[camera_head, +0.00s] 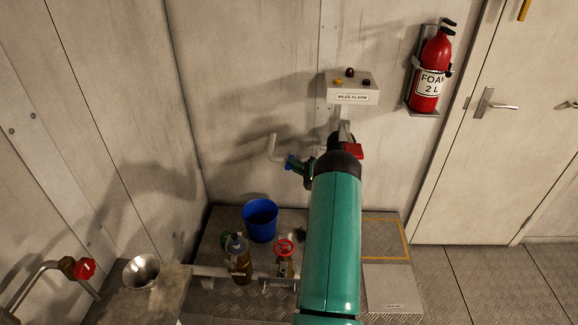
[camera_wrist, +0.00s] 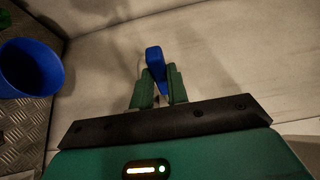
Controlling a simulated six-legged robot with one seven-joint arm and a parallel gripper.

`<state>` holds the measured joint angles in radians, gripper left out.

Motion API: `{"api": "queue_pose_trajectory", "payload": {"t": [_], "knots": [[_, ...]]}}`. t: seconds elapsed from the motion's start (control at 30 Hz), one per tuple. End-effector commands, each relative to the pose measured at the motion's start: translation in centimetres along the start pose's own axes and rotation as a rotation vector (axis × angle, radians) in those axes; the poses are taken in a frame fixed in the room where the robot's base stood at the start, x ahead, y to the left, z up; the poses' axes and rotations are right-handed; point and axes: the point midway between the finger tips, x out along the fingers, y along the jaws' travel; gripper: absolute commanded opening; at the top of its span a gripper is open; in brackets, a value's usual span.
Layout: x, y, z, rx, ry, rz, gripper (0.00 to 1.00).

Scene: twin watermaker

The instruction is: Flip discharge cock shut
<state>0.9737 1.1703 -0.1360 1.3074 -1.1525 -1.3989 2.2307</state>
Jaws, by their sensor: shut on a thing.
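The blue lever (camera_head: 291,161), apparently the discharge cock's handle, sits by a bent grey pipe (camera_head: 273,149) at the back wall. It also shows in the wrist view (camera_wrist: 154,58), sticking up past my fingertips. My gripper (camera_head: 300,168) is at the lever; in the wrist view its two green fingers (camera_wrist: 158,82) stand on either side of it and are shut on it. The cock body is mostly hidden behind my gripper and arm.
A bilge alarm box (camera_head: 351,88) and a red foam extinguisher (camera_head: 431,72) hang on the wall. Below are a blue bucket (camera_head: 260,221), a red handwheel (camera_head: 285,248), a brown bottle (camera_head: 240,264) and a metal funnel (camera_head: 142,270). Floor at the right is clear.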

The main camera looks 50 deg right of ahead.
Motion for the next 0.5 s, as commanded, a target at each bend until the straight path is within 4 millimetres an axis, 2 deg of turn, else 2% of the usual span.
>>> {"api": "queue_pose_trajectory", "payload": {"t": [0.2, 0.5], "knots": [[-0.74, 0.08, -0.65, -0.002, -0.118, 0.001, 0.0], [-1.07, -0.01, -0.99, -0.001, -0.186, 0.0, 0.0]]}}
